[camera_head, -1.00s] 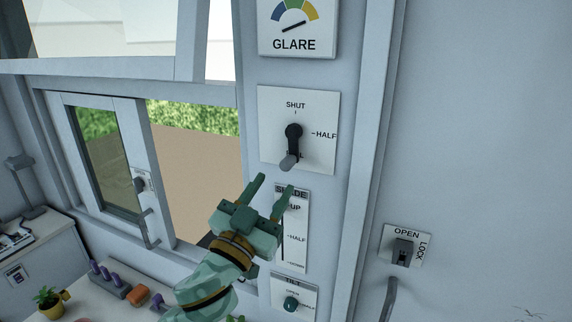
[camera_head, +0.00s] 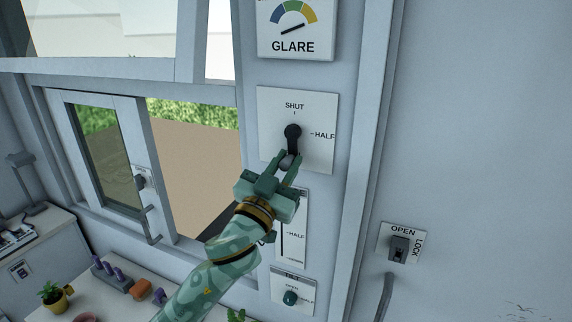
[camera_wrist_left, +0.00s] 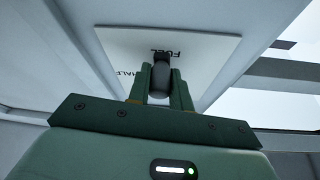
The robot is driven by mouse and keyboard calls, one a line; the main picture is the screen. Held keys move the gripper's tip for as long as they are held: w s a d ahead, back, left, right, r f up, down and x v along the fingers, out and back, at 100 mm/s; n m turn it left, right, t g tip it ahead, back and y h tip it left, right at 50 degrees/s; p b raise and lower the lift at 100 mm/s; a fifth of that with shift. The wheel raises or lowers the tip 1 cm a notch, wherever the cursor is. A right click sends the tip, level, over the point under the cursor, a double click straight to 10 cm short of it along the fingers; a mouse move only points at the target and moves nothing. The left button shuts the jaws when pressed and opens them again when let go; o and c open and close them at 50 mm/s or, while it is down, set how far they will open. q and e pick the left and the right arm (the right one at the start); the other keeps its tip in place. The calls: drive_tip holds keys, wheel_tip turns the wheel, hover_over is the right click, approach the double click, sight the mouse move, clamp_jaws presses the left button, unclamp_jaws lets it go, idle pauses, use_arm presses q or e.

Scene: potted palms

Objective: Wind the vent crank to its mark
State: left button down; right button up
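The vent crank is a black arm (camera_head: 293,140) on a white plate (camera_head: 320,155), with SHUT above and HALF at its right. The arm points down, with a grey knob (camera_head: 286,162) at its lower end. My left gripper (camera_head: 288,160) has its fingers on either side of the knob, close against it, and looks shut on it. In the left wrist view the knob (camera_wrist_left: 160,80) sits between the fingers, and an upside-down FULL label shows just beyond. Which stop is the mark cannot be told. My right gripper is out of view.
A GLARE dial (camera_head: 293,28) is above the plate. A shade slider panel (camera_head: 293,245) and a TILT knob (camera_head: 290,298) are below, partly behind my arm. An OPEN/LOCK switch (camera_head: 399,248) is at the right. A window frame (camera_head: 150,170) is at the left.

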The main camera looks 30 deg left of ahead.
use_arm(q)
drive_tip(key=shift+a+r+m+h+p, duration=0.1)
drive_tip(key=shift+a+m+h+p, duration=0.1)
drive_tip(key=shift+m+h+p, duration=0.3)
drive_tip(key=c, duration=1.3)
unclamp_jaws()
drive_tip(key=shift+o, duration=0.2)
drive_tip(key=d+b+v, duration=0.1)
drive_tip(key=b+v, duration=0.1)
drive_tip(key=v, duration=1.4)
drive_tip(key=shift+s+a, duration=0.2)
drive_tip(key=shift+a, duration=0.3)
